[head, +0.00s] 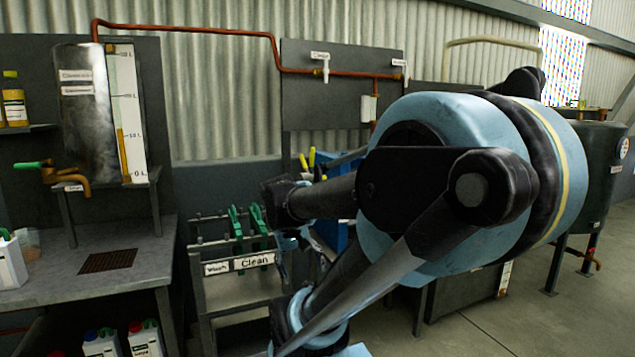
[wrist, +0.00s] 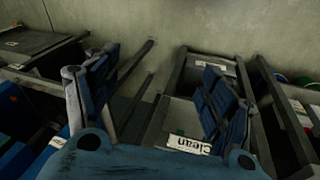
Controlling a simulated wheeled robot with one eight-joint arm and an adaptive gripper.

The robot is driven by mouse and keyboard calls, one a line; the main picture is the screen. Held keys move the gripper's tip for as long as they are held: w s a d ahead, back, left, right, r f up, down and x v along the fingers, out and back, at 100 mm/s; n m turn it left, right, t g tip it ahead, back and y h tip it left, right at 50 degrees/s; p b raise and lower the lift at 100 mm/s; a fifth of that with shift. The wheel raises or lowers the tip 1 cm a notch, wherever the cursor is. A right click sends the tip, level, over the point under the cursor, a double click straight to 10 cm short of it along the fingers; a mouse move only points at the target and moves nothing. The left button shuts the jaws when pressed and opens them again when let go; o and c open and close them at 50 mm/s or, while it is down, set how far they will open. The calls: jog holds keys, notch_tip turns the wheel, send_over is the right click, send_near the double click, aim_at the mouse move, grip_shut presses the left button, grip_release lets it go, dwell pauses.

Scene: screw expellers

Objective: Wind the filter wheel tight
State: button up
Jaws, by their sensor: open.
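I cannot make out the filter wheel in either view; my arm covers much of the middle of the head view. In the wrist view my gripper (wrist: 152,85) has its two blue fingers spread wide apart, with nothing held between them. It hangs over a dark stand with a white "Clean" label (wrist: 188,144), which appears upside down there. In the head view, my large blue and black arm link fills the centre right, and my gripper cannot be clearly picked out.
In the head view, a rack (head: 235,289) marked "Clean" holds green-handled tools (head: 258,222). A dark green tank (head: 600,170) stands right. Open floor lies at lower right.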

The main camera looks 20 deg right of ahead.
jog(key=w+d+r+m+h, duration=0.2)
jog(key=w+r+h, duration=0.15)
jog(key=w, duration=0.25)
jog(key=w+d+r+m+h, duration=0.1)
jog(key=w+d+r+h, duration=0.1)
jog(key=w+r, duration=0.3)
jog(key=w+d+r+m+h, duration=0.2)
jog(key=w+d+r, duration=0.1)
jog(key=w, duration=0.4)
jog(key=w+a+r+m+h, duration=0.2)
jog(key=w+a+m+h, duration=0.15)
jog(key=w, duration=0.45)
jog(key=w+a+r+m+h, duration=0.2)
jog(key=w+m+h, duration=0.2)
jog(key=w, duration=0.3)
jog(key=shift+n+g, duration=0.25)
jog(key=shift+g, duration=0.15)
jog(key=d, duration=1.1)
jog(key=w+d, duration=0.1)
jog(key=d, duration=0.5)
jog(key=shift+r, duration=0.2)
